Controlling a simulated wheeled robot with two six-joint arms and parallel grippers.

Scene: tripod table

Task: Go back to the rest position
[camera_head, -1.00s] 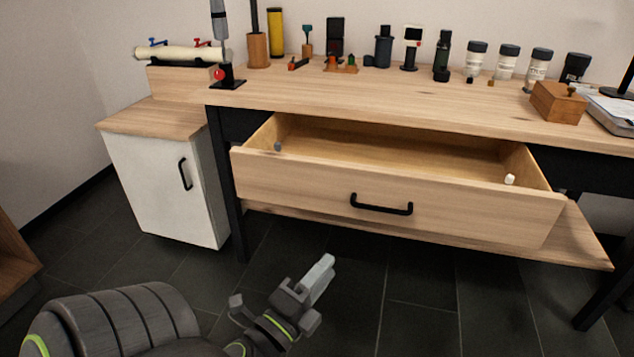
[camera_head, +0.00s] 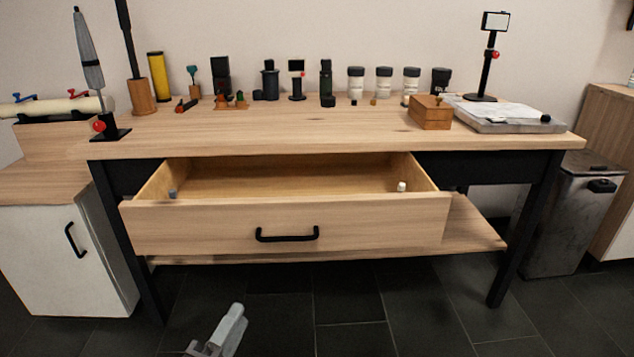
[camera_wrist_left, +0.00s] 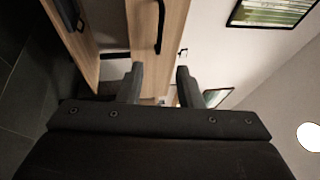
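My left gripper (camera_head: 228,322) shows at the bottom of the head view, in front of the table and below the open drawer. Most of its arm is out of the frame. In the left wrist view, the two fingers of my left gripper (camera_wrist_left: 160,82) stand apart with nothing between them. My right gripper is in no view. The wooden drawer (camera_head: 285,224) with a black handle (camera_head: 287,235) is pulled out. A small white item (camera_head: 401,186) and a small grey item (camera_head: 173,193) show inside it.
The wooden table (camera_head: 330,136) carries several bottles, a small wooden box (camera_head: 430,112) and stands along the back. A white cabinet (camera_head: 75,263) is at left, a grey bin (camera_head: 569,222) at right. The dark floor (camera_head: 350,325) before the table is clear.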

